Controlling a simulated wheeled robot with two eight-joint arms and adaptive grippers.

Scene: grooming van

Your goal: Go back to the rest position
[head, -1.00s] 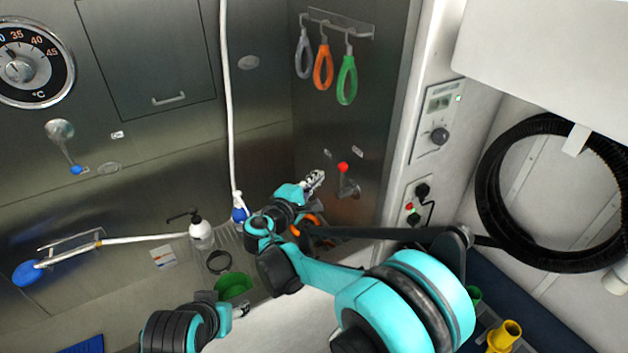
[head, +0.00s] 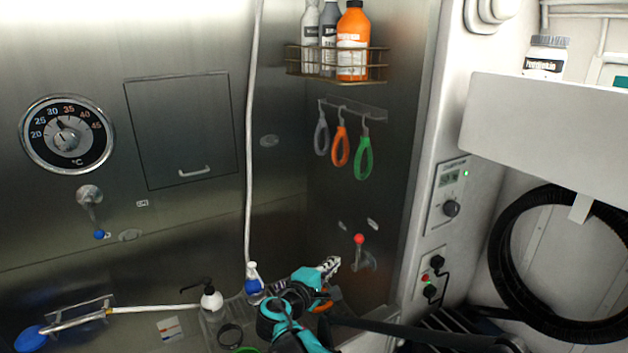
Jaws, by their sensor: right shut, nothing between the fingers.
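My right gripper (head: 330,265) shows at the lower middle of the head view, at the end of my teal and black arm. It is shut and empty, and points up and to the right toward the steel wall. It appears left of a red-knobbed lever (head: 359,240), with a gap between them in the picture. An orange thing (head: 321,306) shows partly behind my wrist; I cannot tell what it is. My left gripper is not in view.
Gray, orange and green loops (head: 363,158) hang on the wall below a wire rack (head: 300,70) of bottles. A black coiled hose (head: 500,262) hangs at right.

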